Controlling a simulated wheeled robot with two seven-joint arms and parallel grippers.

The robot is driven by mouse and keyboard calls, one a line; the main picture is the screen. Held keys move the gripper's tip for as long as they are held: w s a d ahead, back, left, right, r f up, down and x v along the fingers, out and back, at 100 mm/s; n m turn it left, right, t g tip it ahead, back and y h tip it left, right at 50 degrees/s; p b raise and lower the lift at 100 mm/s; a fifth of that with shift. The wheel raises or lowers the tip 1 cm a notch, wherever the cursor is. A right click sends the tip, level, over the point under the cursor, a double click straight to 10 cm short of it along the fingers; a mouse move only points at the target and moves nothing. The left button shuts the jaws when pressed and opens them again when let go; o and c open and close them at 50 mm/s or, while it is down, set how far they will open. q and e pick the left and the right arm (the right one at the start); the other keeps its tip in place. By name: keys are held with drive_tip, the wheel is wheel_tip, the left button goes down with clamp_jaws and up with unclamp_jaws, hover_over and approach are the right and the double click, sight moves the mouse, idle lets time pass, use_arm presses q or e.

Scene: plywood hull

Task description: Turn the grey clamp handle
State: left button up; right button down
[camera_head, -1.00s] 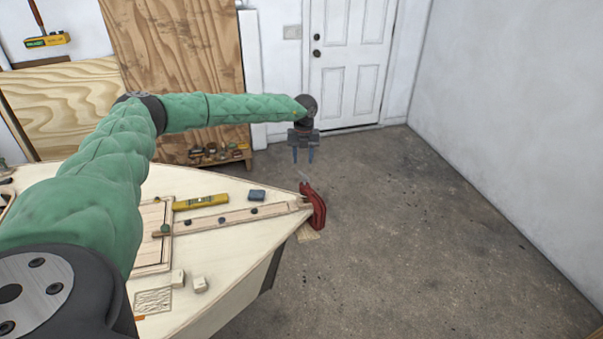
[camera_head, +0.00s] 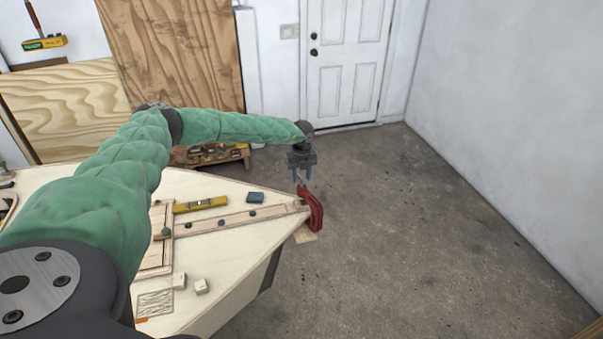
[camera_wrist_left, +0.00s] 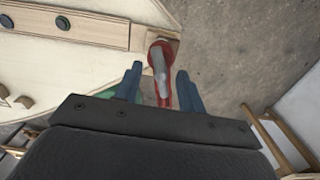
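A red clamp (camera_head: 314,209) grips the pointed end of the plywood hull (camera_head: 200,255). In the left wrist view its grey handle (camera_wrist_left: 159,62) lies over the red clamp body (camera_wrist_left: 167,98), between my two blue fingers as seen from above. In the head view the handle is hard to make out beneath the gripper. My left gripper (camera_head: 302,177) is open, pointing down just above the clamp. I see no contact between fingers and handle. My right gripper is not in view.
A wooden strip (camera_head: 240,218) with dark knobs runs along the hull to the clamp. A yellow level (camera_head: 200,204), a dark block (camera_head: 255,197) and small wood blocks (camera_head: 201,286) lie on the hull. Bare floor is open to the right.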

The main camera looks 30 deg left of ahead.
use_arm(q)
drive_tip(key=shift+f, duration=0.2)
drive_tip(key=shift+c, duration=0.2)
clamp_jaws()
